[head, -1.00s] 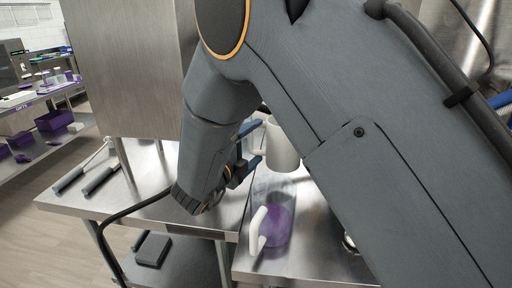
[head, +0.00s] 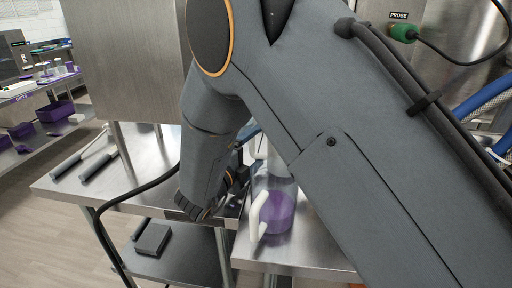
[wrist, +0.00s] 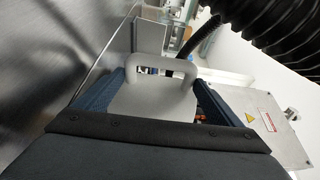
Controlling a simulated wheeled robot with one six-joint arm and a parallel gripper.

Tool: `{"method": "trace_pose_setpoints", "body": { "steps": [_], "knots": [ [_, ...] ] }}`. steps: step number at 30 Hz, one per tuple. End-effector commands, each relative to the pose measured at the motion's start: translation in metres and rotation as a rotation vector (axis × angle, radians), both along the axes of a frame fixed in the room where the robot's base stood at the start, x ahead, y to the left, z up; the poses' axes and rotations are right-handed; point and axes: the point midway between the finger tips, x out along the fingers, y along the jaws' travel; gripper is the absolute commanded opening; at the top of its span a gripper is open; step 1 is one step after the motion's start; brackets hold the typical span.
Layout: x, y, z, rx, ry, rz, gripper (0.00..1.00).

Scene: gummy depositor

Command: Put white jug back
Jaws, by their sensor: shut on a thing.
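The white jug (wrist: 150,107) is between the blue fingers of my gripper (wrist: 155,88) in the wrist view, its looped handle toward the top of the picture. My gripper is shut on it. In the head view only a pale strip of the white jug (head: 262,150) shows, behind the clear jug and beside my arm. The rest is hidden by my arm, so I cannot tell whether its base touches anything. My gripper (head: 247,140) is mostly hidden there too.
A clear jug (head: 278,212) with purple contents and a white handle stands close by on the right steel table (head: 295,257). Two dark-handled tools (head: 82,162) lie on the left table. A steel cabinet (head: 120,65) rises behind. A black hose (wrist: 275,30) crosses the wrist view.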

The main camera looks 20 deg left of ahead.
Motion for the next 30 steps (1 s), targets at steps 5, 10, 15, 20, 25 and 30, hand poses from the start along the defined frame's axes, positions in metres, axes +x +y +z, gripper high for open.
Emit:
{"method": "trace_pose_setpoints", "body": {
  "steps": [5, 10, 15, 20, 25, 30],
  "knots": [
    [0.0, 0.0, 0.001, 0.0, -0.001, 0.0, 0.43],
    [0.0, 0.0, 0.0, 0.0, -0.001, 0.0, 0.43],
    [0.0, 0.0, -0.003, 0.0, -0.001, 0.0, 0.43],
    [0.0, 0.0, -0.006, 0.0, -0.001, 0.0, 0.43],
    [0.0, 0.0, -0.01, 0.0, 0.0, 0.0, 0.43],
    [0.0, 0.0, -0.013, 0.0, 0.0, 0.0, 0.43]
  ]
}}
